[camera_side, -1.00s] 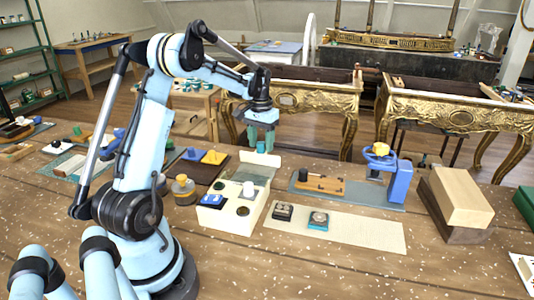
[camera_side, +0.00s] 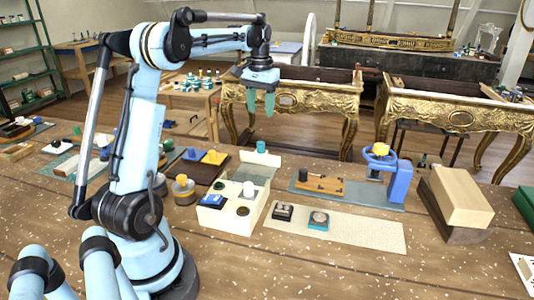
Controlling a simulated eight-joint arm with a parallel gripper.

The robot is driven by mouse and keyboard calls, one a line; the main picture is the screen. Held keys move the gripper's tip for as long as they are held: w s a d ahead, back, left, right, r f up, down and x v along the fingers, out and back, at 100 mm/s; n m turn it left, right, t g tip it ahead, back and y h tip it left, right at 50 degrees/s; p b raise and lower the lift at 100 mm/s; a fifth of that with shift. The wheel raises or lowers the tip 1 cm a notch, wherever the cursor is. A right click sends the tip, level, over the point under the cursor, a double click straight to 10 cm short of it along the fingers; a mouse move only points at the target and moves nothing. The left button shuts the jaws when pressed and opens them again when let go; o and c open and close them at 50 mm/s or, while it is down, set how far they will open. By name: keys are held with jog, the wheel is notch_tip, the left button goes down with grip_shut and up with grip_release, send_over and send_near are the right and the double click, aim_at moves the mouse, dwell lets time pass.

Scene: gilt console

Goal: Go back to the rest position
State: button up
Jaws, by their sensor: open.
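My gripper (camera_side: 260,104) hangs in the air, pointing down, above the far edge of the wooden bench (camera_side: 300,262). Its two green fingers are apart with nothing between them. Below it on the bench stands a cream box (camera_side: 232,217) with its lid up. A blue block and a white round piece sit on the box.
A blue press (camera_side: 400,182) with a yellow top stands on a grey mat at right. A pale mat (camera_side: 360,232) holds two small devices (camera_side: 318,220). A stacked wooden block (camera_side: 460,195) is farther right. Gilt tables (camera_side: 330,98) stand behind the bench.

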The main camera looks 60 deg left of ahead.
jog(key=shift+r, duration=0.35)
jog(key=s+d+r+m+t+y, duration=0.1)
jog(key=d+r+m+t, duration=0.15)
jog(key=d, duration=1.25)
jog(key=s+d+f+m+t, duration=0.1)
jog(key=s+d+f+t, duration=0.1)
jog(key=d, duration=0.5)
jog(key=s+d+f+m+t+h, duration=0.1)
jog(key=s+d+f+m+t, duration=0.1)
jog(key=s+d+f, duration=0.2)
jog(key=s+d, duration=0.2)
jog(key=d, duration=0.1)
jog(key=shift+d+f+t, duration=0.15)
jog(key=shift+f+t, duration=0.2)
jog(key=shift+f, duration=0.05)
